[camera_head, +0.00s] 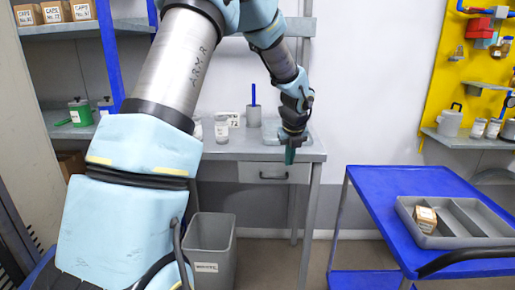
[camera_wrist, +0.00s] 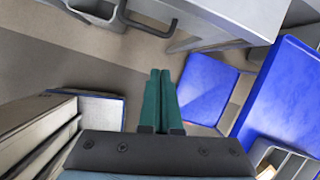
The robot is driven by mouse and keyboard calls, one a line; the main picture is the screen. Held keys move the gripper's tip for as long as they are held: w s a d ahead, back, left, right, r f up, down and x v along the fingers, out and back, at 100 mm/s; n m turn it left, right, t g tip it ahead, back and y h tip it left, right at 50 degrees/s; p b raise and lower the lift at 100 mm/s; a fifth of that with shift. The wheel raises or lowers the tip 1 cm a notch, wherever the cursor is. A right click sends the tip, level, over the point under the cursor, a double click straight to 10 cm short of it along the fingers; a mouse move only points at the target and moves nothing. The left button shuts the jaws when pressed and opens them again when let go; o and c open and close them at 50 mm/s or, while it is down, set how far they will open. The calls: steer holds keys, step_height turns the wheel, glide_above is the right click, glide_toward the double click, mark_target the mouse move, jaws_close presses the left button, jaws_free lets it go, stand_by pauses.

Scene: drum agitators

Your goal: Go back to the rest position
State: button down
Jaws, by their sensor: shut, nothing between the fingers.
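My gripper (camera_head: 290,155) hangs at the end of my arm, pointing down, in front of the right part of the grey table (camera_head: 312,150). In the wrist view my gripper's green fingers (camera_wrist: 160,75) lie side by side, shut, with nothing between them. Below them in that view is open floor. No object touches the gripper. My large arm links cover much of the left and middle of the head view and hide part of the table.
A blue cart (camera_head: 390,190) with a grey divided tray (camera_head: 470,243) holding a small box (camera_head: 425,218) stands at right. A grey waste bin (camera_head: 210,243) stands under the table. Shelves (camera_head: 75,130) are at left. Jars (camera_head: 221,130) stand on the table. Floor is clear between table and cart.

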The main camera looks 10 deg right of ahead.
steer(key=s+a+n+g, duration=0.1)
steer(key=s+a+n, duration=0.9)
steer(key=n, duration=0.7)
steer(key=s+a+n+g, duration=0.1)
steer(key=s+a+n, duration=1)
steer(key=a+n, duration=0.6)
steer(key=shift+r, duration=0.45)
steer(key=c, duration=1.6)
jaws_free()
steer(key=shift+w, duration=0.1)
